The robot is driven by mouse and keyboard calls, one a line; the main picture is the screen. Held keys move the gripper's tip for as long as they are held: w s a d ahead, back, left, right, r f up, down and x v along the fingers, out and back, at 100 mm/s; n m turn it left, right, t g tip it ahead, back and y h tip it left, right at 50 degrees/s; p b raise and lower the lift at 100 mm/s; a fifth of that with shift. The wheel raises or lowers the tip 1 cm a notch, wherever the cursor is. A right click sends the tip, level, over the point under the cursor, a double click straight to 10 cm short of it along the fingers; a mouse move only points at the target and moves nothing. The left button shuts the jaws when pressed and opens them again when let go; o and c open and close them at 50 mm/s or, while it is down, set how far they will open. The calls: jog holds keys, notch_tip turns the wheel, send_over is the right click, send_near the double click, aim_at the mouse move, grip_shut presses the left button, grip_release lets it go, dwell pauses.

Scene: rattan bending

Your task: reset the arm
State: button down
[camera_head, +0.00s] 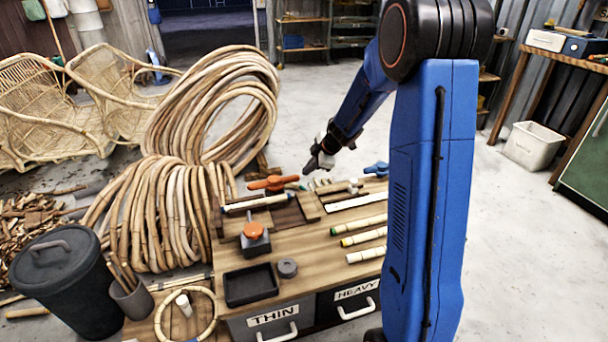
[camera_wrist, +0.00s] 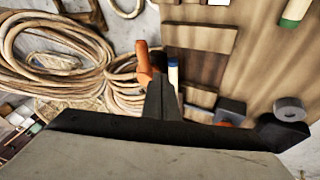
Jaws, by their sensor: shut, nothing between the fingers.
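My blue arm rises at the right of the head view and reaches over the workbench (camera_head: 300,266). My gripper (camera_head: 312,168) hangs above the back of the bench, its fingers shut and empty. In the wrist view my gripper (camera_wrist: 161,85) shows as dark fingers held together at the centre. An orange-handled tool (camera_head: 273,183) lies just below and left of it; the orange part also shows in the wrist view (camera_wrist: 144,66). A blue-tipped cane piece (camera_head: 257,202) lies near it on the bench.
Cane pieces with coloured ends (camera_head: 364,237), a black tray (camera_head: 251,285) and an orange-topped clamp (camera_head: 254,236) are on the bench. Drawers marked THIN (camera_head: 273,318) and HEAVY (camera_head: 356,292) are below. Rattan coils (camera_head: 160,215) stand left, beside a black bin (camera_head: 66,285).

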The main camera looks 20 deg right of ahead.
jog(key=shift+s+d+r, duration=0.1)
jog(key=shift+r, duration=0.05)
dwell(0.4)
notch_tip(320, 180, up, 15)
jog(key=s+d+m+t+h, duration=0.2)
jog(key=m+t+h, duration=0.2)
jog(key=t, duration=0.1)
jog(key=s+d+r+m+h, duration=0.3)
jog(key=s+r+m, duration=0.4)
jog(key=s, duration=0.4)
jog(key=s+a+f+m+g+y, duration=0.1)
jog(key=s+a, duration=0.3)
jog(key=s, duration=0.6)
jog(key=s+a+f+m+g+y, duration=0.1)
jog(key=s+a+f+g, duration=0.2)
jog(key=s, duration=0.8)
jog(key=s+a+f+m+g+y, duration=0.1)
jog(key=s+a, duration=0.4)
jog(key=s, duration=0.6)
jog(key=shift+a+f+m+g+y, duration=0.3)
jog(key=shift+f+m+g, duration=0.2)
jog(key=shift+f+m, duration=0.15)
